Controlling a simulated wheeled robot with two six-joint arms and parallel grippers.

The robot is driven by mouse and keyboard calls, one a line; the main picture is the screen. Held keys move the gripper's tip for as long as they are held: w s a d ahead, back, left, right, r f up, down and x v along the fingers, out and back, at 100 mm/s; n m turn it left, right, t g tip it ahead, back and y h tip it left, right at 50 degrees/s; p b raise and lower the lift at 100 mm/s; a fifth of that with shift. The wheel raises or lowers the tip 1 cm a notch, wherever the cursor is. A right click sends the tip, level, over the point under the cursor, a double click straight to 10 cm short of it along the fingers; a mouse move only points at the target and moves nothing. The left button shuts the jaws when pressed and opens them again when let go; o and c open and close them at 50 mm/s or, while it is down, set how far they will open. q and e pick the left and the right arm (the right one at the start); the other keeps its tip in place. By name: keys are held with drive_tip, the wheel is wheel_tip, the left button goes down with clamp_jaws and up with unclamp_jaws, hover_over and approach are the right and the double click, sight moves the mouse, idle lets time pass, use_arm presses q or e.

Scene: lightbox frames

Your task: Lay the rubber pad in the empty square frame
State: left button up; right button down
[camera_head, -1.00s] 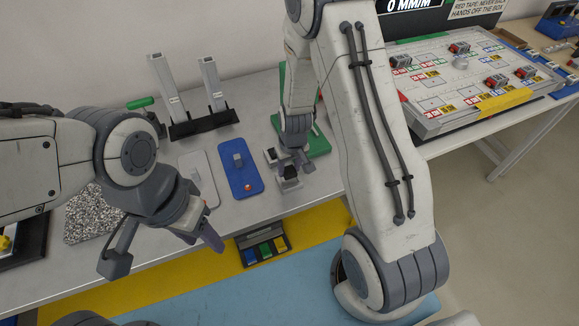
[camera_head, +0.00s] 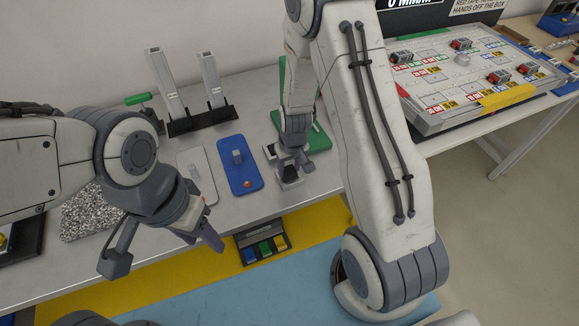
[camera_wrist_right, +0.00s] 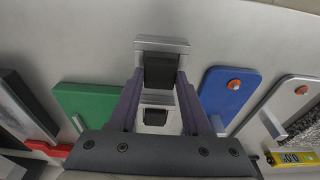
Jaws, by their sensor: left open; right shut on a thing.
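My right gripper (camera_wrist_right: 161,78) has its two purple fingers closed on a black block-like piece, which I take to be the rubber pad (camera_wrist_right: 160,72). A silver square frame (camera_wrist_right: 162,42) lies just beyond it in the right wrist view, and the pad overlaps its lower part. Whether they touch I cannot tell. A second silver frame (camera_wrist_right: 150,99) with a dark inside lies lower, between the fingers. In the head view my right gripper (camera_head: 291,163) points down over the small frames (camera_head: 290,184). My left gripper (camera_head: 207,238) is open and empty in front of the bench edge.
A blue plate (camera_head: 240,170) with an orange button and a grey plate (camera_head: 197,170) lie left of the frames. A green plate (camera_head: 318,142) is to the right. Two upright metal posts (camera_head: 165,85) stand behind. A bin of colored cards (camera_head: 263,249) sits below the bench edge.

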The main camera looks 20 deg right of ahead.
drive_tip(key=shift+f, duration=0.2)
idle(0.5)
drive_tip(key=shift+f+b, duration=0.3)
drive_tip(key=shift+b, duration=0.25)
drive_tip(key=shift+c, duration=1.3)
unclamp_jaws()
drive_tip(key=shift+r, duration=0.15)
wheel_tip(320, 180, up, 10)
drive_tip(key=s, duration=0.2)
drive_tip(key=s+a+r+n, duration=0.3)
drive_tip(key=s+a+r, duration=0.4)
drive_tip(key=a, duration=0.3)
drive_tip(key=s+a+r+n+g, duration=0.1)
drive_tip(key=s+a+r+n, duration=0.1)
drive_tip(key=s, duration=0.5)
drive_tip(key=s+a+r+n+y, duration=0.1)
drive_tip(key=s+a+r, duration=0.1)
drive_tip(key=s, duration=0.5)
drive_tip(key=shift+s+r+n+g, duration=0.25)
drive_tip(key=shift+r+n+g, duration=0.15)
drive_tip(key=shift+r, duration=0.15)
